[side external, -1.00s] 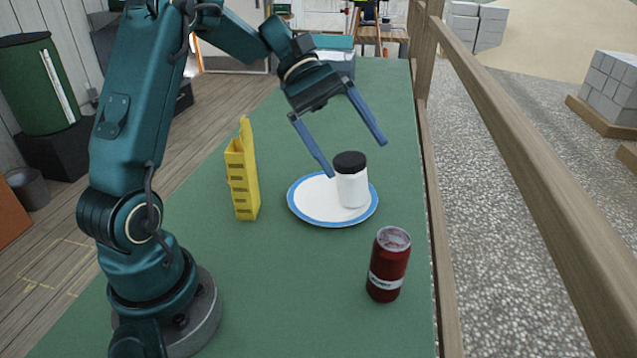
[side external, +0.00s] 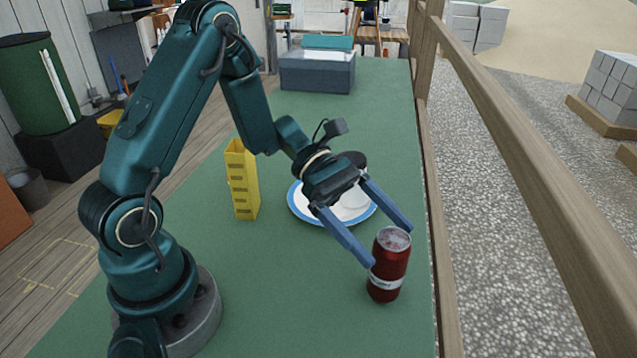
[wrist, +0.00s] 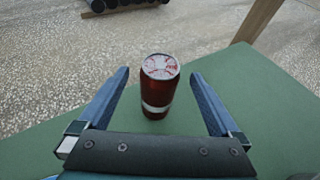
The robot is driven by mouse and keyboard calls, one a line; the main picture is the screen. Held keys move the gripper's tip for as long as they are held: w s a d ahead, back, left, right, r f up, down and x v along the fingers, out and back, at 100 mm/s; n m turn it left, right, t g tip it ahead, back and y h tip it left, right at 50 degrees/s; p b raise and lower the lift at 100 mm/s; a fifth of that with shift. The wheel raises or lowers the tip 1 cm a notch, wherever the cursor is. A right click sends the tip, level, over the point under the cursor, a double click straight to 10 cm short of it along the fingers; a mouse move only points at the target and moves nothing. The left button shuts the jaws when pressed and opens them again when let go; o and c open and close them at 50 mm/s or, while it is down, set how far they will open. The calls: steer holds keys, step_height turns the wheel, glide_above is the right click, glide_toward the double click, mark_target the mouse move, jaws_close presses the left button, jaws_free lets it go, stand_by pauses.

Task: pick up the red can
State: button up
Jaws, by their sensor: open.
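The red can (side external: 388,266) stands upright on the green table near its right edge, with a silver top and a pale band low on its side. My gripper (side external: 391,247) is open, with its two blue fingers pointing toward the can. In the side view the fingertips overlap the can's upper part or lie close to it. In the wrist view the can (wrist: 158,88) stands ahead, between the lines of the two open fingers (wrist: 161,84). I cannot tell whether either finger touches it.
A white plate with a blue rim (side external: 304,215) lies behind my gripper, bearing a mostly hidden white jar with a black lid. A yellow holder (side external: 242,181) stands left of it. A grey-blue box (side external: 318,73) is at the back. A wooden rail (side external: 500,130) runs beyond the table's right edge.

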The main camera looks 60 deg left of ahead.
glide_toward(398, 293)
steer(key=x, duration=0.4)
steer(key=shift+d+f, duration=0.15)
steer(key=shift+d, duration=0.15)
steer(key=shift+x, duration=2.5)
steer(key=shift+w+f, duration=0.1)
steer(key=c, duration=1.4)
